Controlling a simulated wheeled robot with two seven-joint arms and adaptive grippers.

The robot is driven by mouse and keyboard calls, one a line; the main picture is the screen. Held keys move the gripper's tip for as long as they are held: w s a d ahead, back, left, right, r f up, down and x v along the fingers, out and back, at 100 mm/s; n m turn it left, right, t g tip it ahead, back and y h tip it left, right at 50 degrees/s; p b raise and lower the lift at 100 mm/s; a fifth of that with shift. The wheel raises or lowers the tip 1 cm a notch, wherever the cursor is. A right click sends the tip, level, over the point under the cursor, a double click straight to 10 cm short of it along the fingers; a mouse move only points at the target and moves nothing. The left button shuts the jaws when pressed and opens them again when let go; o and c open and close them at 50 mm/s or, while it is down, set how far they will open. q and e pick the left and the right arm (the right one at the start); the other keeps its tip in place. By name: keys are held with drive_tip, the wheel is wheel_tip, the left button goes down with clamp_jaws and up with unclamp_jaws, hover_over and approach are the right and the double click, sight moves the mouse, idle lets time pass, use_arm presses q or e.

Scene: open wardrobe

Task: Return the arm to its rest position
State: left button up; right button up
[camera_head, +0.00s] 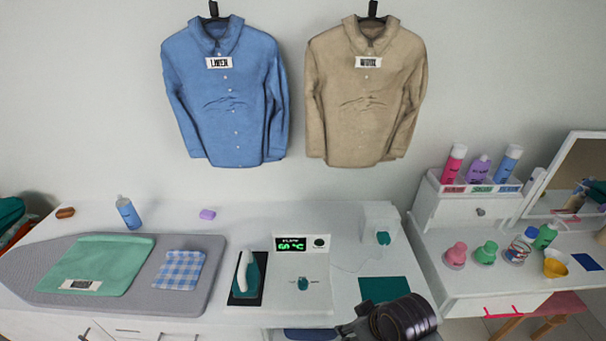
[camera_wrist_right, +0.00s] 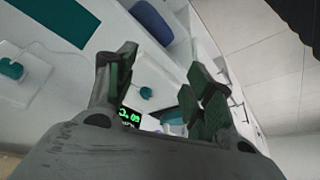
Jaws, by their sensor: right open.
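My right gripper (camera_wrist_right: 160,85) is open in the right wrist view, its two dark fingers spread apart. Nothing is held between them; a white control unit (camera_wrist_right: 170,80) with a teal knob (camera_wrist_right: 146,92) and green display (camera_wrist_right: 129,117) shows beyond. In the head view, part of my right arm (camera_head: 400,318) shows at the bottom edge, in front of the table's right part. The fingers are not clear there. My left gripper and arm are in neither view.
A grey ironing board (camera_head: 212,275) carries a green cloth (camera_head: 110,262) and checked cloth (camera_head: 180,269). An iron (camera_head: 246,275) stands beside the control unit (camera_head: 303,300). A teal pad (camera_head: 384,289) lies near my arm. A vanity (camera_head: 455,302) with bottles is right. Two shirts (camera_head: 226,95) (camera_head: 365,100) hang behind.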

drive_tip(key=s+d+f+m+h, duration=0.2)
drive_tip(key=s+d+m, duration=0.2)
drive_tip(key=d, duration=0.5)
drive_tip(key=s+f+g+b, duration=0.1)
drive_tip(key=s+f, duration=0.1)
drive_tip(key=f, duration=1.6)
drive_tip(key=s+f+g+b, duration=0.1)
drive_tip(key=s+f, duration=0.1)
drive_tip(key=f, duration=1.6)
drive_tip(key=s+d+f+b, duration=0.1)
drive_tip(key=s+d+f, duration=0.1)
drive_tip(key=s+f, duration=0.8)
drive_tip(key=s+d+f+g+b, duration=0.1)
drive_tip(key=s+d+f, duration=0.1)
drive_tip(key=s+f, duration=0.9)
drive_tip(key=shift+s+d+f+h, duration=0.15)
drive_tip(key=shift+s+d+h, duration=0.1)
drive_tip(key=shift+h, duration=0.05)
